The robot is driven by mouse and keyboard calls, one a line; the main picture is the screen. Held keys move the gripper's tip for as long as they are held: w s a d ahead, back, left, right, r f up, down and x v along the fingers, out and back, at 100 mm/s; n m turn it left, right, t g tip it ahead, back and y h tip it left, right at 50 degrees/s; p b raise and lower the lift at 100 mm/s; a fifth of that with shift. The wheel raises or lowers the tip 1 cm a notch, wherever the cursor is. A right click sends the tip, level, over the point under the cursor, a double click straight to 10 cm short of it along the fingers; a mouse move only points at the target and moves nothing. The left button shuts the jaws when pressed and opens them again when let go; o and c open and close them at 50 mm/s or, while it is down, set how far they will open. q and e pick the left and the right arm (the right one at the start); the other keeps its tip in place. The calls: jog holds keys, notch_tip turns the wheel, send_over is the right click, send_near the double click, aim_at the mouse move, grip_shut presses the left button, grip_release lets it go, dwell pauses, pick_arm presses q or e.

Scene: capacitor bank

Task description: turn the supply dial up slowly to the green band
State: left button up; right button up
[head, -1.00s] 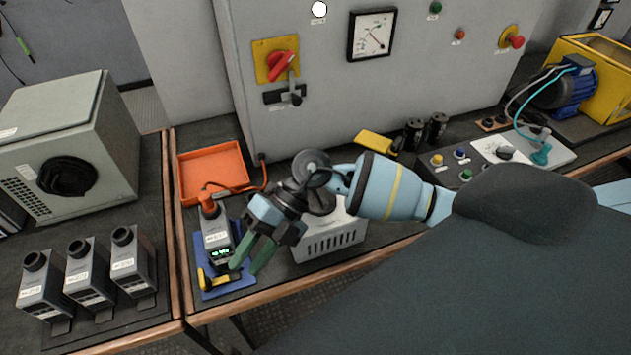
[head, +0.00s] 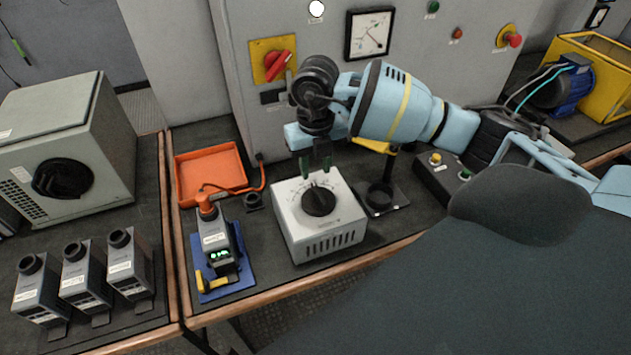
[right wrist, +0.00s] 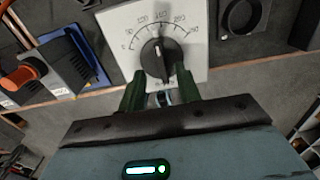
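The supply dial (head: 319,199) is a black knob on the sloped top of a white vented box (head: 336,240). In the right wrist view the dial (right wrist: 157,60) has a white pointer mark aimed up at a printed number scale; I cannot make out a green band. My right gripper (head: 317,166) points down just above and behind the dial. In the right wrist view its two green fingers (right wrist: 161,86) are apart, at the dial's near edge; contact cannot be told. The panel meter (head: 369,34) hangs on the grey cabinet. My left gripper is not in view.
A black round holder (head: 380,198) is right of the box. A cable runs from the tray area.

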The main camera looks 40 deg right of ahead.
aim_at(315, 187)
jog(key=shift+f, duration=2.8)
jog(key=shift+c, duration=0.2)
grip_shut()
